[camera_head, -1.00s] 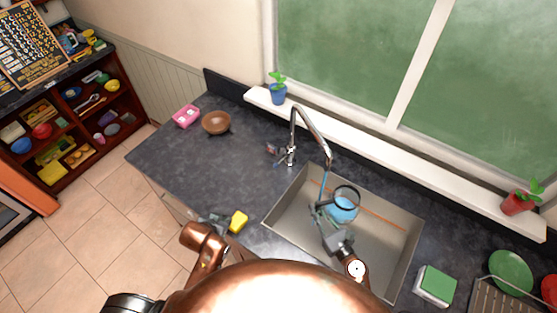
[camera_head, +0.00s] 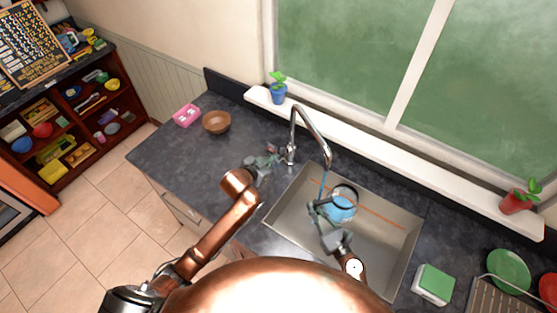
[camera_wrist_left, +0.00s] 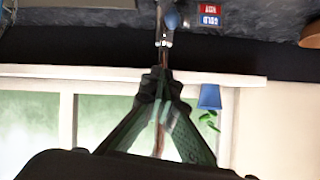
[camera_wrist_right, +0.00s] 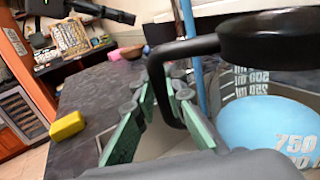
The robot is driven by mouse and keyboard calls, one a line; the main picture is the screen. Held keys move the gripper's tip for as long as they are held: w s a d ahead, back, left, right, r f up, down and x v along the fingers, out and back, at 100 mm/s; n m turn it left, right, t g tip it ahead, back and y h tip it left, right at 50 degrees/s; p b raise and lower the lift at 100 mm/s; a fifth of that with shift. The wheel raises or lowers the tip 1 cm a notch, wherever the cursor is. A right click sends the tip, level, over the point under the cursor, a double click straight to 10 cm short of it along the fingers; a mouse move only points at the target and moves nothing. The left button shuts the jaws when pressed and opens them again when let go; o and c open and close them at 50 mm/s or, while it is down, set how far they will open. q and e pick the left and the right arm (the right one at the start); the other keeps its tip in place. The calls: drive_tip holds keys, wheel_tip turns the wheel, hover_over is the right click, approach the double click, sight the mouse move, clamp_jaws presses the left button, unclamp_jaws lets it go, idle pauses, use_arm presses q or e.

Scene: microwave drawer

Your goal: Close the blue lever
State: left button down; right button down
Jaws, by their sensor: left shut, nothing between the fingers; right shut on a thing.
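The blue lever (camera_wrist_left: 172,19) shows at the base of the chrome faucet (camera_head: 309,125), beside a red-and-blue hot/cold label (camera_wrist_left: 209,14). My left gripper (camera_head: 268,158) is shut and empty, close to the left of the faucet base. In the left wrist view its fingers (camera_wrist_left: 158,76) point toward the faucet; I cannot tell whether they touch the lever. A blue stream of water (camera_head: 323,182) runs from the spout. My right gripper (camera_head: 315,209) is shut on the black handle of a clear measuring jug (camera_wrist_right: 265,112). The jug holds blue water and is under the spout in the sink.
The steel sink (camera_head: 397,262) surrounds the jug. A brown bowl (camera_head: 217,122) and a pink box (camera_head: 187,115) stand at the left on the counter. A yellow sponge (camera_wrist_right: 67,125) lies on the counter. A potted plant (camera_head: 278,93) stands on the sill behind the faucet.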

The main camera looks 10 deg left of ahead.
use_arm(q)
hover_over(279, 163)
wheel_tip(279, 163, down, 3)
use_arm(e)
drive_tip(key=shift+r+p, duration=0.45)
drive_tip(key=shift+r, duration=0.2)
drive_tip(key=shift+w+r+p, duration=0.1)
drive_tip(key=shift+r+p, duration=0.35)
use_arm(q)
drive_tip(key=f, duration=0.4)
drive_tip(key=shift+s, duration=0.2)
use_arm(e)
drive_tip(key=shift+r, duration=0.1)
use_arm(q)
drive_tip(key=shift+f, duration=0.15)
